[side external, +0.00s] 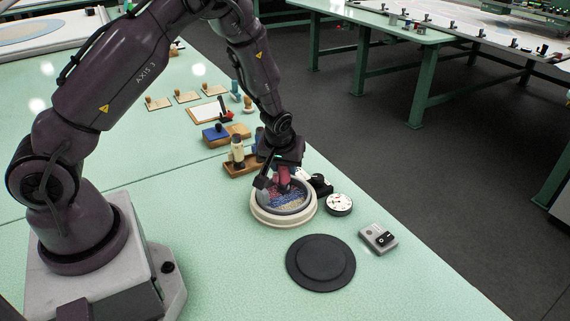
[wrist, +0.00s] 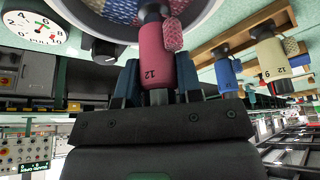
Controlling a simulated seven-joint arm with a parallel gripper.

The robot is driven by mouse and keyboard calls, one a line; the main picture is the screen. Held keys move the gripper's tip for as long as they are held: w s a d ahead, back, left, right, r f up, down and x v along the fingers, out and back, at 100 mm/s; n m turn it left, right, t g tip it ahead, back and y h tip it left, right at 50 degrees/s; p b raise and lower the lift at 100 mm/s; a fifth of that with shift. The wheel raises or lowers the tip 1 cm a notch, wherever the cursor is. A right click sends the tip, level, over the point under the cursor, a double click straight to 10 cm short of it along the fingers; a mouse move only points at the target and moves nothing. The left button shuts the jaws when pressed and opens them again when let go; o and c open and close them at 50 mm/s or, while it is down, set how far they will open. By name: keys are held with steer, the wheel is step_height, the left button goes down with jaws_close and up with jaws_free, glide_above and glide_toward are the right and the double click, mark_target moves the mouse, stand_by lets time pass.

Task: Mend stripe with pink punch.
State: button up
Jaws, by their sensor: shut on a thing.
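The pink punch (wrist: 158,60), marked 12, is held between the jaws of my gripper (wrist: 157,90) in the wrist view. In the side view my gripper (side external: 281,172) is over the round hoop (side external: 257,211), with the pink punch (side external: 284,180) pointing down into it. The hoop's cloth carries blue, pink and beige tufted areas (side external: 287,200). In the wrist view blue and pink cloth (wrist: 118,10) shows past the punch's tip. I cannot tell whether the tip touches the cloth. The stripe's damaged spot cannot be made out.
A dial gauge (side external: 339,204) marked PULL, a grey control box (side external: 378,239) and a black round disc (side external: 320,263) lie right of and in front of the hoop. Behind it a wooden rack (side external: 240,166) holds other punches. Bare green table lies left of the disc.

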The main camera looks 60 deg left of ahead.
steer(key=shift+r, duration=3.35)
